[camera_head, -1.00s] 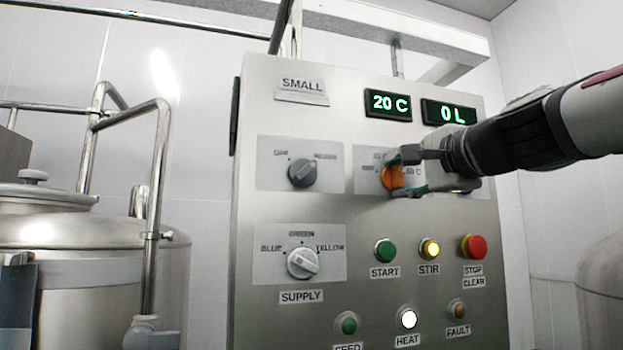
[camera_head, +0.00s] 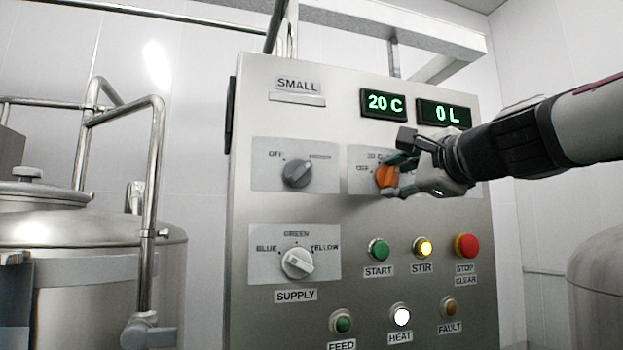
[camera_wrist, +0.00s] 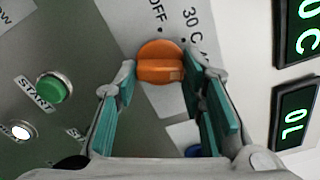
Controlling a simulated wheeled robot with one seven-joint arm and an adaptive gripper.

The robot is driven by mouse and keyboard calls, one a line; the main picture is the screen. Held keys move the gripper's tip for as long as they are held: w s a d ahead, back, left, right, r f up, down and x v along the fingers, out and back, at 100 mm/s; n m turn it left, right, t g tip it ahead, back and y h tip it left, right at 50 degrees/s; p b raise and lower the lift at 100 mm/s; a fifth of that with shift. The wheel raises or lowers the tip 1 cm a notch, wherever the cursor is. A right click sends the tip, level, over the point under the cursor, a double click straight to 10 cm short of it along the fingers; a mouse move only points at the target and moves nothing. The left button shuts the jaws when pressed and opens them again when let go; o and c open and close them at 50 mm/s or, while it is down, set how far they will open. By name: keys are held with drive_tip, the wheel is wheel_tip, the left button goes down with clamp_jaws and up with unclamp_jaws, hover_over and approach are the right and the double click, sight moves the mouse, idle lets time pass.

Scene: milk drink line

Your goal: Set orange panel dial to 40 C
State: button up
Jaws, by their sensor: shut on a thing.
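The orange dial (camera_head: 387,177) sits on a light plate at the upper right of the steel panel (camera_head: 355,235). My gripper (camera_head: 393,172) is at the dial from the right, its fingers around it. In the wrist view the dial (camera_wrist: 160,62) lies between the two fingertips (camera_wrist: 158,72), which are shut on its sides. OFF and 30 C labels show beside it there; other scale marks are hidden by my gripper. I cannot tell exactly which mark the dial points to. The temperature display (camera_head: 384,104) reads 20 C.
The volume display (camera_head: 444,114) reads 0 L. A grey dial (camera_head: 297,174) and a white supply dial (camera_head: 297,264) are to the left. Below are START (camera_head: 378,250), a lit STIR button (camera_head: 422,248) and a red stop button (camera_head: 467,246). A steel tank (camera_head: 90,245) stands left.

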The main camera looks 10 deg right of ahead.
drive_tip(key=o, duration=1.1)
drive_tip(key=shift+w, duration=0.1)
drive_tip(key=s, duration=0.4)
drive_tip(key=s+d, duration=0.1)
drive_tip(key=s, duration=0.7)
drive_tip(key=shift+d, duration=0.4)
